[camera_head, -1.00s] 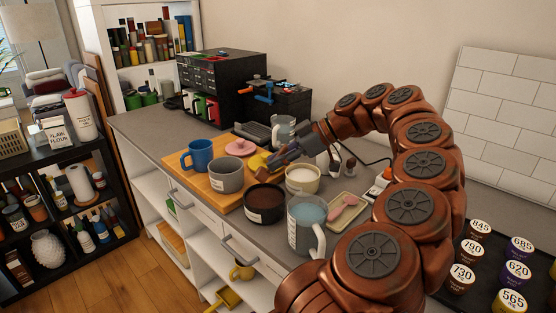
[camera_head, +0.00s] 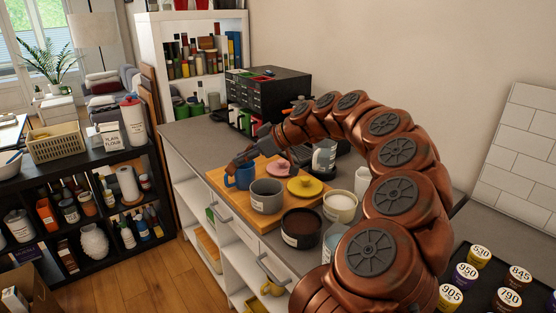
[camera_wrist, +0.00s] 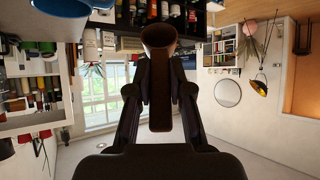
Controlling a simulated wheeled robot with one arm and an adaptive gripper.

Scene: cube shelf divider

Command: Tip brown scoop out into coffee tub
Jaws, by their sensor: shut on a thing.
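My gripper (camera_head: 246,157) is shut on the brown scoop (camera_wrist: 159,40). In the wrist view the scoop's handle runs between the fingers and its round cup points away from them; whether it holds anything cannot be told. In the head view the gripper is over the back left of the wooden board, close by the blue mug (camera_head: 240,178). The coffee tub (camera_head: 301,228), dark with a white label and brown contents, stands open at the board's front right, well to the right of the gripper.
A grey mug (camera_head: 266,197) stands between the blue mug and the coffee tub. A yellow lid (camera_head: 305,187) and pink lid (camera_head: 279,168) lie on the board (camera_head: 218,178). A cream tub (camera_head: 340,208) stands right of the coffee tub. A black drawer cabinet (camera_head: 265,95) is behind.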

